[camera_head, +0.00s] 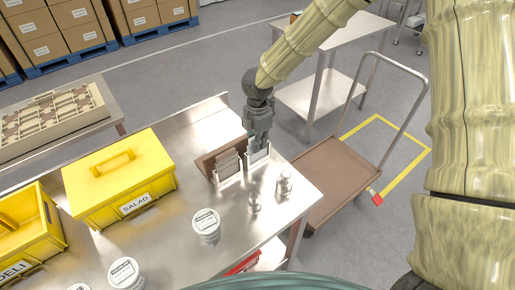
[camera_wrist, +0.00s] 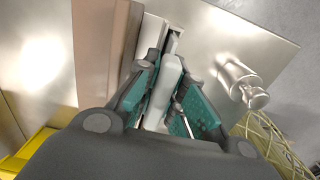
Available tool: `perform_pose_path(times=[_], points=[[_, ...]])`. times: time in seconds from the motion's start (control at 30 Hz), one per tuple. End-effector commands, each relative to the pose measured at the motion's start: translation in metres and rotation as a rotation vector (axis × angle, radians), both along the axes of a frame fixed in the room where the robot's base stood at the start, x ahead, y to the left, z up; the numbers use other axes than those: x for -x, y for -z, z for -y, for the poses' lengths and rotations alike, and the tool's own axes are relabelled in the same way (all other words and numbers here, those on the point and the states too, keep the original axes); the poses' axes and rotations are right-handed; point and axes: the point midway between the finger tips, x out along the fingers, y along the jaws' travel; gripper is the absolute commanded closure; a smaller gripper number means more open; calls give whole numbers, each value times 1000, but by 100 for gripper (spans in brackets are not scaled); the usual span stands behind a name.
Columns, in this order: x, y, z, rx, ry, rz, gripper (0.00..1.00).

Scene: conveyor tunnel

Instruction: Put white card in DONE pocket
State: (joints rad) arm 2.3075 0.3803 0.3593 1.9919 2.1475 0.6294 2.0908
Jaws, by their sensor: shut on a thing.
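My gripper (camera_head: 258,142) is over the right end of a brown card holder (camera_head: 208,163) on the steel table. In the wrist view its teal fingers (camera_wrist: 168,80) are shut on a white card (camera_wrist: 162,92), which stands on edge between them. The card's far end reaches a narrow white pocket (camera_head: 257,157) at the right of the holder; I cannot tell how deep it sits. Another white pocket (camera_head: 228,180) to the left holds several cards (camera_head: 228,160). No pocket label is readable, so I cannot tell which is DONE.
Metal shakers (camera_head: 284,183) stand just right of the holder, close to my gripper in the wrist view (camera_wrist: 240,80). A white-lidded tub (camera_head: 206,223) is in front. A yellow SALAD box (camera_head: 120,180) stands left. A brown cart (camera_head: 335,185) is beyond the table's right edge.

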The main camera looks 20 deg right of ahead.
Motion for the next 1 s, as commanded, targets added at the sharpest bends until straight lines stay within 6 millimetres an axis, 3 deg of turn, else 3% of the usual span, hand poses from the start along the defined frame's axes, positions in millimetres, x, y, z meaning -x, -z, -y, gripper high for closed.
perform_pose_path(times=[0.33,1.0], points=[[1,0,1,1,1,-2,100],[0,-21,0,0,0,-1,100]])
